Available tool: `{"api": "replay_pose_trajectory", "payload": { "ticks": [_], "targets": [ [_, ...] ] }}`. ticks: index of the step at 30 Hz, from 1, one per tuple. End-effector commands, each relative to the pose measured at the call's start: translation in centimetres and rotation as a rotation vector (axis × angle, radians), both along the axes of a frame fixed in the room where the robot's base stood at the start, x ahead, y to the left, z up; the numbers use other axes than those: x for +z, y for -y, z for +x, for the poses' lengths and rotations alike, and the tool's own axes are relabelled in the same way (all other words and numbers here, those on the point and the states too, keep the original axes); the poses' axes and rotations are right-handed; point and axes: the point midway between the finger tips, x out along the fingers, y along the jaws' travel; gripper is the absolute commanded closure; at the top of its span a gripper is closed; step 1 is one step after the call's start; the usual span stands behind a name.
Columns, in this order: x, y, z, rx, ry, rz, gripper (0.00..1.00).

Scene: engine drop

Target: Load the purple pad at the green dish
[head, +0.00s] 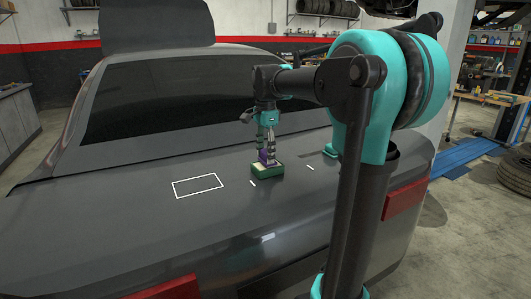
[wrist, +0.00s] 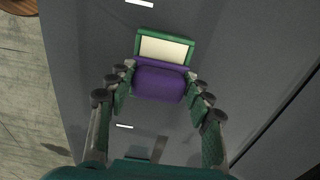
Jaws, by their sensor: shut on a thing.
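The purple pad (wrist: 159,84) is between the two fingers of my gripper (wrist: 160,95) in the wrist view. My gripper is shut on it. In the head view the purple pad (head: 265,156) shows under my gripper (head: 267,150). The green dish (head: 267,172) sits on the dark car's rear deck, directly below the pad. In the wrist view the green dish (wrist: 165,34) has a green rim and a pale inside, and the pad covers its near part. I cannot tell whether the pad touches the dish.
The grey car's deck (head: 120,215) is mostly bare. A workbench (head: 490,98) stands at the right, away from the car.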

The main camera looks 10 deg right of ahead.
Motion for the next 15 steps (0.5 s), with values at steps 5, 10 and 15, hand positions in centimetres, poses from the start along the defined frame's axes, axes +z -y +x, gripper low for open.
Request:
{"api": "replay_pose_trajectory", "payload": {
  "ticks": [5, 10, 15],
  "targets": [
    [-0.19, 0.00, 0.01, 0.000, 0.000, 0.000, 0.80],
    [-0.38, -0.01, 0.02, 0.000, 0.000, 0.000, 0.80],
    [-0.57, 0.00, 0.02, 0.000, 0.000, 0.000, 0.80]
  ]
}}
